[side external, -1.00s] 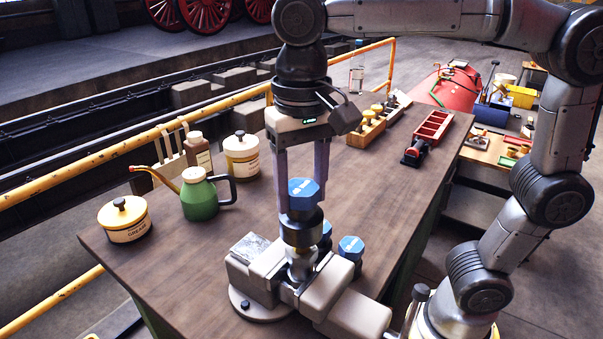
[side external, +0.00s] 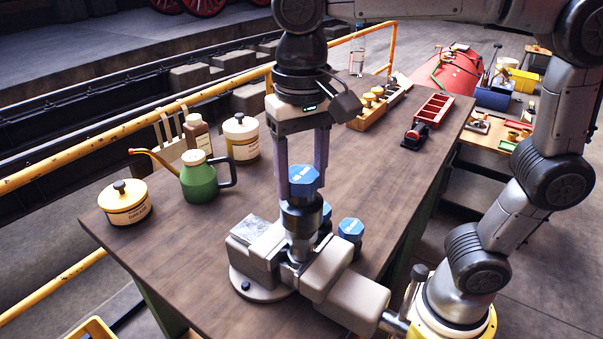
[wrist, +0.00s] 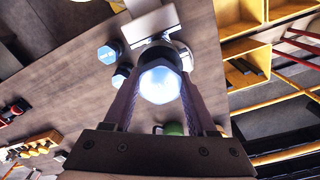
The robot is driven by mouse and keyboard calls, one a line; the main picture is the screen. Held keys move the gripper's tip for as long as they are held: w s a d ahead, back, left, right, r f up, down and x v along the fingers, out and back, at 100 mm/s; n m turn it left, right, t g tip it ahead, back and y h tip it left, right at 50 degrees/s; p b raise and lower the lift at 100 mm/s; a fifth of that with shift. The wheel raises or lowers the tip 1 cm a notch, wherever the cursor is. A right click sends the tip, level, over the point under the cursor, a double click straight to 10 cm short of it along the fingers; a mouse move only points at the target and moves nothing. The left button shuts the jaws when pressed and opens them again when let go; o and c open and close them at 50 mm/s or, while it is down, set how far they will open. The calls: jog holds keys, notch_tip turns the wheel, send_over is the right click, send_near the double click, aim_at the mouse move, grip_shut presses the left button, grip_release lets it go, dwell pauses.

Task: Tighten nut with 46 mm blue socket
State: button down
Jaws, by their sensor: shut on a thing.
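My gripper (side external: 303,180) is shut on a blue-topped socket (side external: 304,176) with a dark lower body. The socket is upright over a metal fitting (side external: 302,246) held in the grey vise (side external: 280,262). The socket's lower end meets the fitting; the nut itself is hidden. In the wrist view, the socket's bright top (wrist: 160,84) lies between my fingers. Two more blue-capped sockets stand on the bench behind the vise: one (side external: 350,229) in clear view, the other (side external: 326,211) partly hidden by the held socket. Their size marks are too small to read.
A green oil can (side external: 200,182), a grease tin (side external: 125,205), a cream tin (side external: 241,138) and a brown bottle (side external: 197,135) stand at the left of the bench (side external: 190,250). A red tray (side external: 433,108) and a wooden holder (side external: 375,108) stand at the far end. The bench middle is clear.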

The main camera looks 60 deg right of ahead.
aim_at(302, 199)
jog(key=shift+f, duration=1.95)
dwell(0.5)
jog(key=c, duration=0.9)
grip_release()
grip_shut()
jog(key=m, duration=0.4)
jog(key=shift+f, duration=0.1)
jog(key=m, duration=0.3)
jog(key=shift+m, duration=0.6)
